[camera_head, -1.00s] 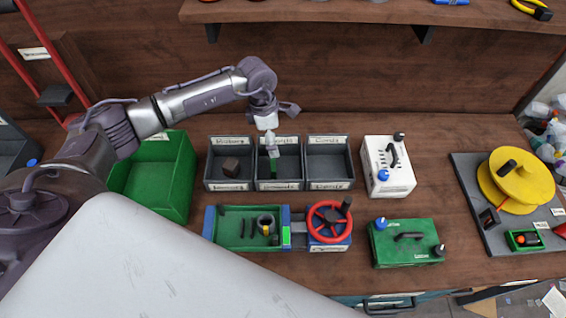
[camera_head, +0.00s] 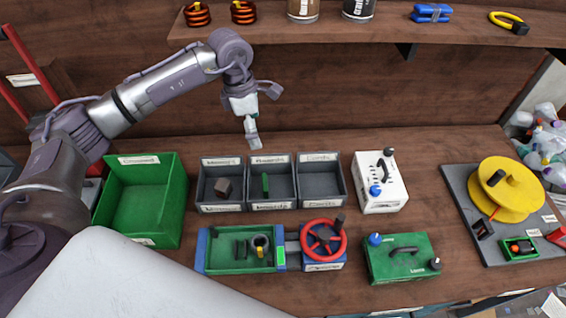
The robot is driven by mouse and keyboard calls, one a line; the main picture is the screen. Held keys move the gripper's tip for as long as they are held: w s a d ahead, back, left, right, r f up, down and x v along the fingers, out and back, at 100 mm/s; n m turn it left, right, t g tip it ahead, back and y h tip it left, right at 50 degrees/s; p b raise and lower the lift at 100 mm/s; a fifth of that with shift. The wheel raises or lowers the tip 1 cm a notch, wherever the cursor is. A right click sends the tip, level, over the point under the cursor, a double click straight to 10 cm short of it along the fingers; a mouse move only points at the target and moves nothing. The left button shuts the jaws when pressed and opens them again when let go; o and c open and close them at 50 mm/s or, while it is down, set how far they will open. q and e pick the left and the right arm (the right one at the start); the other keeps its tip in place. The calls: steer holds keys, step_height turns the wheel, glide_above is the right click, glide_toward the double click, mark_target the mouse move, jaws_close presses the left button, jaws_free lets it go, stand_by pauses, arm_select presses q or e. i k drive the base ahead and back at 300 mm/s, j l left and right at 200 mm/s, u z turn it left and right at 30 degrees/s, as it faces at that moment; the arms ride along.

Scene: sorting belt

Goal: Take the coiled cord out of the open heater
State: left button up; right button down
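The open heater is a shallow green case (camera_head: 218,264) between blue ends at the front middle. Inside it lie a small dark ring-shaped piece (camera_head: 261,241), which looks like the coiled cord, with a yellow bit at its front, and dark upright pieces (camera_head: 240,249) to its left. My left gripper (camera_head: 254,145) points down above the back of the middle bin, apart from the heater and holding nothing that I can see. It shows edge-on, so its opening is unclear. My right gripper is not in view.
Three grey bins stand behind the heater: the left holds a brown block (camera_head: 223,187), the middle a green board (camera_head: 265,184), and the right bin (camera_head: 320,186) is empty. A red handwheel (camera_head: 312,227) adjoins the heater. A green crate (camera_head: 170,200) stands left.

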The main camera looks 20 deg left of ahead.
mark_target(261, 252)
steer(key=k, duration=1.5)
